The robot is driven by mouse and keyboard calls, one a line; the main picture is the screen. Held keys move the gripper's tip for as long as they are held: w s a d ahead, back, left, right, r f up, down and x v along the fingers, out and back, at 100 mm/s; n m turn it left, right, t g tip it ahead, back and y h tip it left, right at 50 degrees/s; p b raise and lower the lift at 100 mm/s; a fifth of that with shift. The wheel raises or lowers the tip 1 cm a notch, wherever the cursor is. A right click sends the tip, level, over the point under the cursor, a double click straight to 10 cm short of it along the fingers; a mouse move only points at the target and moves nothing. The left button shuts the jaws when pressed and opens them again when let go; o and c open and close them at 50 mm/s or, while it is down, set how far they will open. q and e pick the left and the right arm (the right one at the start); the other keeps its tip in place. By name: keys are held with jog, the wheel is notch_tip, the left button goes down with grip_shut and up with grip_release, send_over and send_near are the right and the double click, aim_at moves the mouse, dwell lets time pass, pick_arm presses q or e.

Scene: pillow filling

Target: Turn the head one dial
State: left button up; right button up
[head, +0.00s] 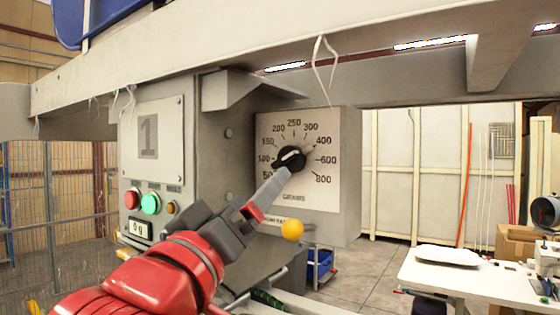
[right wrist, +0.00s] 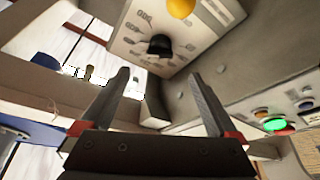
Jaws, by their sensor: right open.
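The head one dial (head: 290,158) is a round black knob with a white mark, on a pale panel (head: 328,190) with numbers from 50 to 800. I cannot tell exactly which number it points at. My right gripper (head: 285,177), on a red arm, reaches up from the lower left in the head view, its fingertips just below the dial and overlapping its lower edge. In the right wrist view the two fingers (right wrist: 158,72) are spread with nothing between them, and the black knob (right wrist: 160,46) lies ahead of the gap. Contact is not clear. My left gripper is out of view.
A control box with a "1" plate (head: 160,140), a red button (head: 132,199) and a green button (head: 150,204) is to the left. A white table (head: 470,282) stands at lower right.

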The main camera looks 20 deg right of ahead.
aim_at(284, 161)
jog(key=p+x, duration=0.1)
jog(key=x, duration=1)
jog(key=shift+a+p, duration=0.15)
jog(key=shift+p, duration=0.2)
jog(key=shift+c, duration=0.2)
jog(key=c, duration=1.3)
jog(key=n+y+p, duration=0.1)
jog(key=n+p, duration=0.1)
jog(key=n+y+p, duration=0.1)
jog(key=n, duration=0.1)
jog(key=shift+s+r+t+p, duration=0.1)
jog(key=shift+r+t+p, duration=0.25)
jog(key=shift+t, duration=0.05)
jog(key=shift+c, duration=0.2)
jog(key=shift+n+y+p, duration=0.4)
jog(key=shift+n+p, duration=0.6)
jog(key=shift+n, duration=0.1)
jog(key=shift+f+n+y+p, duration=0.15)
jog(key=shift+n+y+p, duration=0.25)
jog(key=shift+n+p, duration=0.35)
jog(key=o, duration=1.4)
